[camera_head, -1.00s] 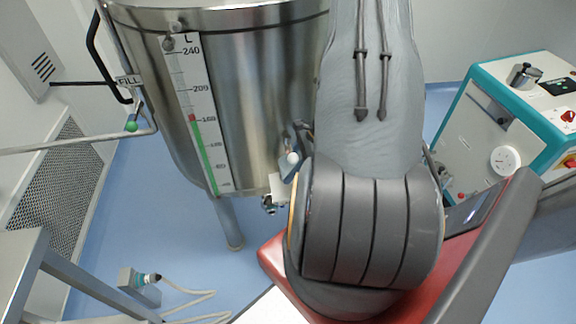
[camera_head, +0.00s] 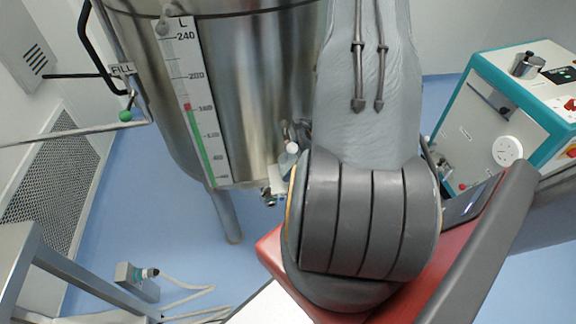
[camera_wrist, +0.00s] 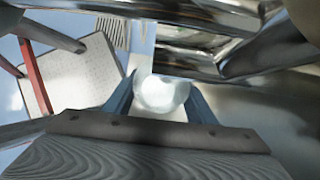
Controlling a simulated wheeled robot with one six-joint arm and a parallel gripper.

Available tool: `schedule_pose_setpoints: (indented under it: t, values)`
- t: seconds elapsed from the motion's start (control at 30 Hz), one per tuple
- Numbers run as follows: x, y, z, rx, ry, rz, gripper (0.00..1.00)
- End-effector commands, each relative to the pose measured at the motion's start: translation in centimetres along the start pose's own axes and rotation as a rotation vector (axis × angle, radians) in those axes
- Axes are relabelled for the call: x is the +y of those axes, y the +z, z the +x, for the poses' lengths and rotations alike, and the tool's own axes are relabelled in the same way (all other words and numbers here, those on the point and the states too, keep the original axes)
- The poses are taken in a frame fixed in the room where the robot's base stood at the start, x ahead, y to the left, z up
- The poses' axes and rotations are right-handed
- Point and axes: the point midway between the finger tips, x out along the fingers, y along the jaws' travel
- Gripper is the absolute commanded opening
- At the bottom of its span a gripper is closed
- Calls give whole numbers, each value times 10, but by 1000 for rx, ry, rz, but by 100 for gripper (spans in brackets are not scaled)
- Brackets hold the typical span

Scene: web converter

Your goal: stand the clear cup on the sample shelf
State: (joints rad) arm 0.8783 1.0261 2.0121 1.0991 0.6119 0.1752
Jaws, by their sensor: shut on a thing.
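In the wrist view my gripper (camera_wrist: 161,86) has its two blue-grey fingers shut on the clear cup (camera_wrist: 162,95). The cup shows as a pale, rounded, glassy shape between the fingers; I cannot tell exactly how far it tilts. In the head view my own arm hides the gripper and most of what is in front of it. I cannot pick out the sample shelf with certainty in either view.
A large steel tank (camera_head: 250,95) with a level gauge (camera_head: 197,105) stands close ahead, its small outlet fittings (camera_head: 273,190) beside my arm. A teal-and-white machine (camera_head: 500,120) stands right. A steel frame (camera_head: 75,270) is at lower left.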

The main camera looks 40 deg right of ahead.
Motion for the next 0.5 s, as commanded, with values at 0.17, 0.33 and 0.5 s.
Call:
schedule_pose_setpoints:
  t: [0.17,0.33,0.5]
  values:
    - [0,-2,3,0,0,1,29]
    - [0,-4,6,0,0,1,29]
    - [0,-5,8,0,0,1,54]
